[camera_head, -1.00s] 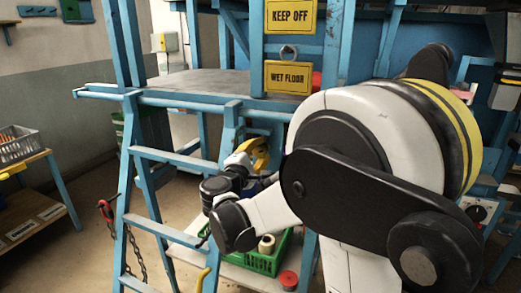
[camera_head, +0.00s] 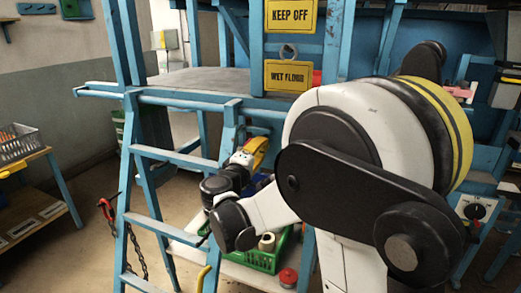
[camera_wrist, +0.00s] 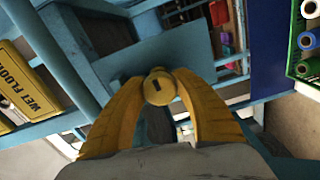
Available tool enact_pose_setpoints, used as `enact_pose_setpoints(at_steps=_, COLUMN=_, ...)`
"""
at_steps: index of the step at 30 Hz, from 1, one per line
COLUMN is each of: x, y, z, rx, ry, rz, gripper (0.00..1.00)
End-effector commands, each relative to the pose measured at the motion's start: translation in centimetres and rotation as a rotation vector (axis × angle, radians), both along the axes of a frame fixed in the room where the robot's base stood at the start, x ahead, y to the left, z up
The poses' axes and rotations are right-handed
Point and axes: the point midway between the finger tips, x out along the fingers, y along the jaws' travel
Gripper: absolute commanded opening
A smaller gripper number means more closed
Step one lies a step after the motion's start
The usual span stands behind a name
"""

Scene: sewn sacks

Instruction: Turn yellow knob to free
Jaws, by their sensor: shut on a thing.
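The yellow knob (camera_wrist: 159,90) is a small round yellow piece with a short dark slot in its face. In the wrist view it sits between the tips of my gripper's two yellow fingers (camera_wrist: 160,94), which touch it from both sides. A flat blue panel (camera_wrist: 150,50) lies just behind it. In the head view my gripper (camera_head: 257,150) is beside the blue steel frame, and the knob is hidden there. Whether the knob stands at free or locked cannot be read.
Blue frame posts and rails (camera_head: 190,158) surround my gripper closely. A green crate (camera_head: 262,260) with rolls and a red-lidded can (camera_head: 288,278) stand below. A wet-floor sign (camera_head: 289,76) hangs above. A chain (camera_head: 137,255) hangs at left.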

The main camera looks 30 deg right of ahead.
Motion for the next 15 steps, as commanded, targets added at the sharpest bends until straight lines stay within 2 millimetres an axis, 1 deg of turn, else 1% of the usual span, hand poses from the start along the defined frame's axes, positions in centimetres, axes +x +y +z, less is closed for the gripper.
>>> enact_pose_setpoints(at_steps=11, x=-0.02, y=0.02, z=-0.07, rx=0.004, ry=-0.003, rz=0.000, gripper=0.03)
enact_pose_setpoints(at_steps=12, x=-0.02, y=0.02, z=-0.07, rx=0.003, ry=-0.003, rz=0.000, gripper=0.45)
enact_pose_setpoints(at_steps=13, x=-0.02, y=0.02, z=-0.07, rx=0.003, ry=-0.003, rz=0.000, gripper=0.54)
enact_pose_setpoints(at_steps=14, x=-0.03, y=0.02, z=-0.06, rx=0.003, ry=-0.003, rz=0.000, gripper=0.59)
enact_pose_setpoints(at_steps=15, x=-0.03, y=0.02, z=-0.05, rx=0.003, ry=-0.003, rz=0.000, gripper=0.59)
